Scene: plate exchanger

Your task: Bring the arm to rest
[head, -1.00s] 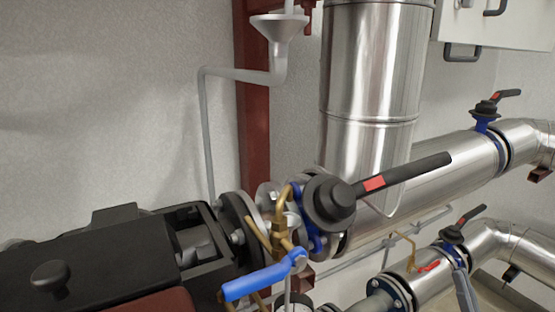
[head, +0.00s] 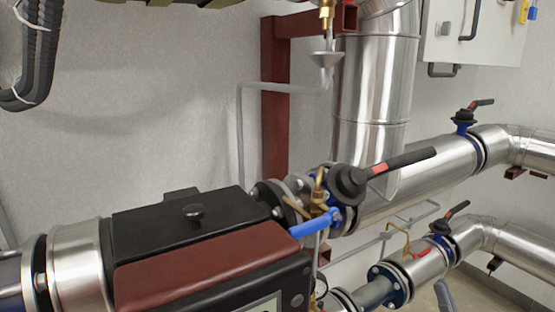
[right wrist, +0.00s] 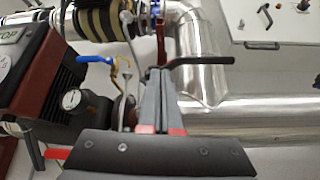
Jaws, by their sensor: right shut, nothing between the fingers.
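My right gripper (right wrist: 156,80) is shut and empty in the right wrist view, its two grey fingers side by side with red marks near their base. Its fingertips appear in front of a black valve lever (right wrist: 200,62); I cannot tell the gap between them. In the head view only a small grey tip, which looks like my right gripper (head: 442,290), shows at the bottom right edge, in front of the lower pipe. The same large black lever with a red mark (head: 395,163) points up and right there. My left gripper is not in view.
A blue lever (head: 315,224) sits beside a brass fitting, next to a black and dark-red unit (head: 205,260). A pressure gauge (right wrist: 72,99) is left of my fingers. Silver pipes (head: 430,170) run to the right. A white cabinet (head: 470,35) hangs top right.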

